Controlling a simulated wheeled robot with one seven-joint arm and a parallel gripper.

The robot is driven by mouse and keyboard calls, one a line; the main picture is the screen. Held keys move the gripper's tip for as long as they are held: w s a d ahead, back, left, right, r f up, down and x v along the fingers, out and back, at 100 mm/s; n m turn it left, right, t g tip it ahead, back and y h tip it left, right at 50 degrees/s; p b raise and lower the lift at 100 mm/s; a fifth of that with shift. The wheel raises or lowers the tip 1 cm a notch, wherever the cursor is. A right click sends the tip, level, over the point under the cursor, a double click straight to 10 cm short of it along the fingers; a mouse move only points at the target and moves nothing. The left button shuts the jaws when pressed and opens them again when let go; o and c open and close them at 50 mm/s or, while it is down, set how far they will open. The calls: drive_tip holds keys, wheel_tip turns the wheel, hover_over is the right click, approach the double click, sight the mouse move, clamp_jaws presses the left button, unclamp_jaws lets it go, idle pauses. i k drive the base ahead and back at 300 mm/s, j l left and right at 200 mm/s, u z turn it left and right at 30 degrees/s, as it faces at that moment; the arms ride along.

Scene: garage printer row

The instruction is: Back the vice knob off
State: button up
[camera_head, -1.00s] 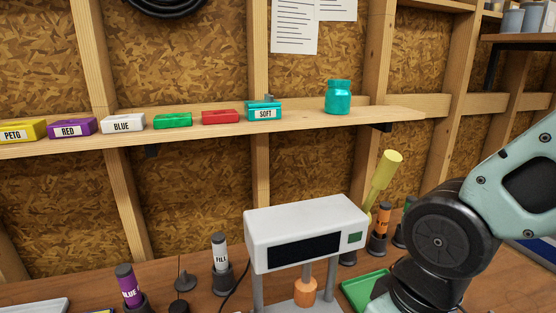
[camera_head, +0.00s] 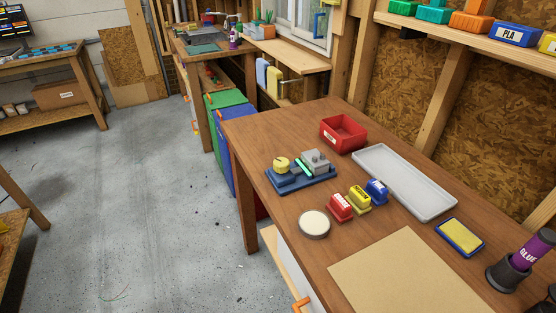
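A small vice (camera_head: 288,184) with a dark blue base stands on the wooden workbench, near its left end. A round yellow knob (camera_head: 281,163) is at the vice's left side. A grey block (camera_head: 317,160) is at its right side. A thin bright green piece (camera_head: 303,168) lies between the knob and the block; I cannot tell whether it is clamped. My gripper is not in view.
On the workbench (camera_head: 272,129), a red bin (camera_head: 343,133) is behind the vice and a grey tray (camera_head: 451,213) to its right. Red, yellow and blue small blocks (camera_head: 340,206) and a round pale disc (camera_head: 314,224) sit in front. Open floor (camera_head: 150,200) lies left.

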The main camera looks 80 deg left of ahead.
sight(280, 164)
drive_tip(key=k+j+u, duration=0.2)
drive_tip(key=j, duration=0.3)
drive_tip(key=k+j+u, duration=0.2)
drive_tip(key=j, duration=0.3)
drive_tip(key=k+j+u, duration=0.2)
drive_tip(key=j, duration=0.35)
drive_tip(key=j+u, duration=0.15)
drive_tip(key=j, duration=0.4)
drive_tip(key=k+j+u, duration=0.2)
drive_tip(key=j, duration=0.35)
drive_tip(key=i, duration=0.1)
